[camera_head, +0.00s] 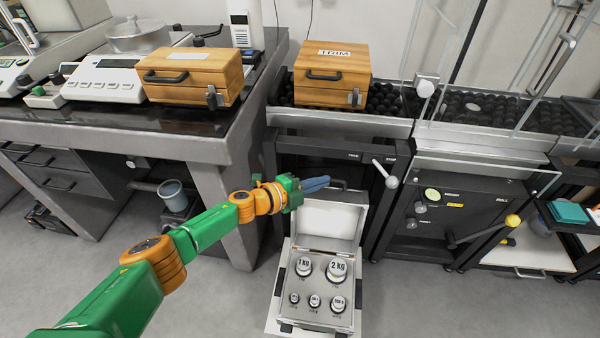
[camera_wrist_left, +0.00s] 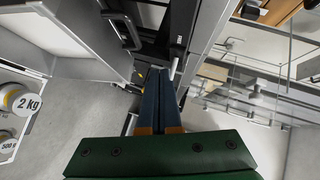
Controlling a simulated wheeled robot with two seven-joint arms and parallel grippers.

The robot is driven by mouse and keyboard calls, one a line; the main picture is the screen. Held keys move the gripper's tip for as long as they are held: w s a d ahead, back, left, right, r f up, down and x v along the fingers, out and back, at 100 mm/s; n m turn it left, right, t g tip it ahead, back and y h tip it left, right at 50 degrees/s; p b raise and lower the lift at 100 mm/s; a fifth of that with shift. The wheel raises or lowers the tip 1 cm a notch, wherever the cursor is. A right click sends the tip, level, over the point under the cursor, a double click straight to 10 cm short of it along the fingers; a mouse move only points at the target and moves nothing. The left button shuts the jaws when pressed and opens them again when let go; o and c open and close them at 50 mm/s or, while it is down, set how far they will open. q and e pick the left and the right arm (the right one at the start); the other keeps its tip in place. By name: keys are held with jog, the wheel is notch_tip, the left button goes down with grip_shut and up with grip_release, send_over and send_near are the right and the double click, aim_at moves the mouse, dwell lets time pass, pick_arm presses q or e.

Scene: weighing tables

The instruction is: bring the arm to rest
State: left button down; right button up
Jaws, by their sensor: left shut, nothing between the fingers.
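My left arm reaches in from the lower left in the head view. Its gripper (camera_head: 316,184) is shut and empty, held above the floor just behind and over the open lid of the weight case (camera_head: 330,218). The blue fingers (camera_wrist_left: 160,100) lie together in the left wrist view, pointing toward the dark cabinet front. My right gripper is not in view.
The open case holds several weights, including a 2 kg weight (camera_head: 337,268). A wooden box marked TRIM (camera_head: 332,72) stands on the ball-topped table. Another wooden box (camera_head: 193,75) and a balance (camera_head: 105,80) stand on the left table. Floor at the lower right is clear.

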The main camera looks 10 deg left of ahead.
pick_arm(q)
jog(key=s+a+r+p, duration=0.2)
jog(key=s+a+r, duration=0.2)
jog(key=a, duration=0.2)
jog(key=s+a+f+n+y, duration=0.3)
jog(key=f+n, duration=0.1)
jog(key=f, duration=0.3)
jog(key=s+a+f+n+y, duration=0.2)
jog(key=s+f+n, duration=0.1)
jog(key=f+n, duration=0.3)
jog(key=s+a+f+n+y, duration=0.3)
jog(key=f, duration=0.5)
jog(key=s+a+f+n+g+y, duration=0.25)
jog(key=s+f+n+g, duration=0.2)
jog(key=s+f, duration=0.65)
jog(key=s+f+n+g, duration=0.3)
jog(key=s+n+g, duration=0.15)
jog(key=s, duration=1.85)
notch_tip(320, 180, up, 16)
jog(key=p, duration=1.6)
jog(key=shift+w+d, duration=0.15)
jog(key=shift+w, duration=0.2)
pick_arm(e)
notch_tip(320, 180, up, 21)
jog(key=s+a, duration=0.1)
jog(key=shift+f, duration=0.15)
